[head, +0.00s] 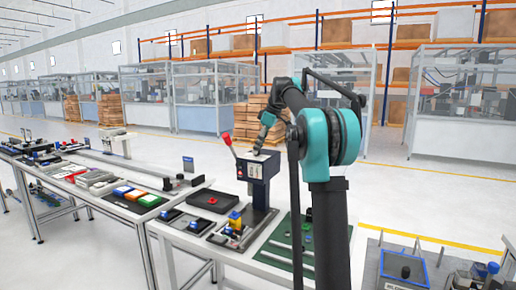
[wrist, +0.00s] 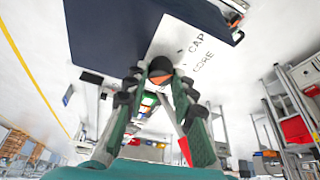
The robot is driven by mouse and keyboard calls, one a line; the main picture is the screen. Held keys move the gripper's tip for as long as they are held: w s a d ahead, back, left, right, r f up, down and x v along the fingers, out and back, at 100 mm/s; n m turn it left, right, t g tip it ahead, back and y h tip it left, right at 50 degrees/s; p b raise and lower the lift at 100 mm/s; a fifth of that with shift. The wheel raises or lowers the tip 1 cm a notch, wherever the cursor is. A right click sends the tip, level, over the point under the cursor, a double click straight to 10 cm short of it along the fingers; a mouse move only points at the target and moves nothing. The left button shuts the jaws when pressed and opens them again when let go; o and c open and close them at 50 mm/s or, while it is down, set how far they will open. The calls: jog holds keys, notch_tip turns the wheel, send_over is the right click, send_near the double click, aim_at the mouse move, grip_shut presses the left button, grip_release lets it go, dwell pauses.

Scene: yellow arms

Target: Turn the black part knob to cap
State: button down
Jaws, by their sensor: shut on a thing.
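The black part knob (wrist: 160,66) shows in the wrist view on a pale panel (wrist: 182,32) of a dark blue machine. An orange part shows on the knob's near face. Labels CAP and CORE are printed beside it on the right; I cannot tell which one it points at. My gripper (wrist: 158,82) is shut on the knob, with one finger on each side. In the head view my gripper (head: 260,147) reaches down to the top of the dark blue machine (head: 258,192), and the knob is hidden there.
A red-tipped lever (head: 228,141) rises at the machine's left. A yellow part (head: 235,220) stands at its foot. A dark tray (head: 209,200) lies to the left and a green board (head: 285,245) to the right. A long bench with parts stands farther left.

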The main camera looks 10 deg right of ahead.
jog(key=shift+n+g, duration=0.4)
jog(key=shift+n, duration=0.7)
jog(key=c, duration=1.3)
grip_release()
jog(key=shift+o, duration=0.2)
jog(key=w+v, duration=0.1)
jog(key=v, duration=1)
jog(key=shift+s+d+r, duration=0.3)
jog(key=shift+s+r, duration=0.1)
jog(key=shift+s, duration=0.1)
